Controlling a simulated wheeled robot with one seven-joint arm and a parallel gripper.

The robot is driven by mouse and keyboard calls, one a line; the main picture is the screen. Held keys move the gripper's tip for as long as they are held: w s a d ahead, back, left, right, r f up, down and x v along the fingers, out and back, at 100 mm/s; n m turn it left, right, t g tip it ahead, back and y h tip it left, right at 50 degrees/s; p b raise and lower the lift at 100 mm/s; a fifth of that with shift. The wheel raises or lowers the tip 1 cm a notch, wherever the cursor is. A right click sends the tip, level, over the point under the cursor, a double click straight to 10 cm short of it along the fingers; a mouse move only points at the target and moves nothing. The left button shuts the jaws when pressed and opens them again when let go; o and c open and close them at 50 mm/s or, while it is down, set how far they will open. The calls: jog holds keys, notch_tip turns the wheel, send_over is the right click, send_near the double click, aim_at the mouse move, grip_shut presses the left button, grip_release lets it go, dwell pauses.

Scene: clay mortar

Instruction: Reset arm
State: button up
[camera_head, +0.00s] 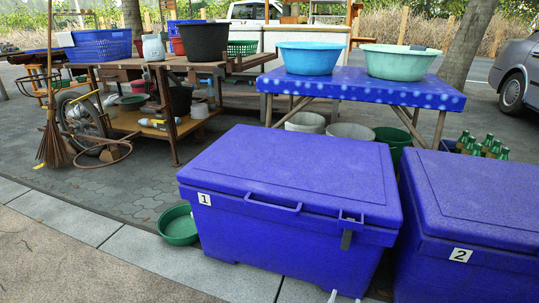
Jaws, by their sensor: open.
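My gripper (345,298) shows only as two small pale tips at the bottom edge, in front of the blue cooler marked 1 (290,180). The tips stand apart with nothing visible between them; the rest of the gripper and the arm are out of frame. The cooler marked 1 has its lid shut and stands on the pavement. A second blue cooler marked 2 (475,195) stands to its right, lid also shut and cut off by the frame edge.
A green bowl (178,226) sits on the ground left of the first cooler. Behind stands a blue-covered table (360,85) with a blue basin (308,58) and a pale green basin (400,63). A wooden cart (175,66) and broom (52,142) are at left. The front-left pavement is clear.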

jog(key=s+d+r+m+g+h, duration=0.1)
jog(key=s+r+m+g+h, duration=0.4)
jog(key=m+g, duration=0.55)
jog(key=s+a+r+m+g+y, duration=0.4)
jog(key=s+r+g+y, duration=0.1)
jog(key=r, duration=0.3)
jog(key=s+a+r+m+g+y, duration=0.4)
jog(key=s+r+g+y, duration=0.15)
jog(key=r, duration=0.25)
notch_tip(320, 180, up, 48)
jog(key=s+m+t+y+p, duration=0.2)
jog(key=y+p, duration=0.4)
jog(key=p, duration=3.1)
jog(key=shift+s+d+f+m, duration=0.2)
jog(key=shift+s+m, duration=0.2)
jog(key=shift+m, duration=0.25)
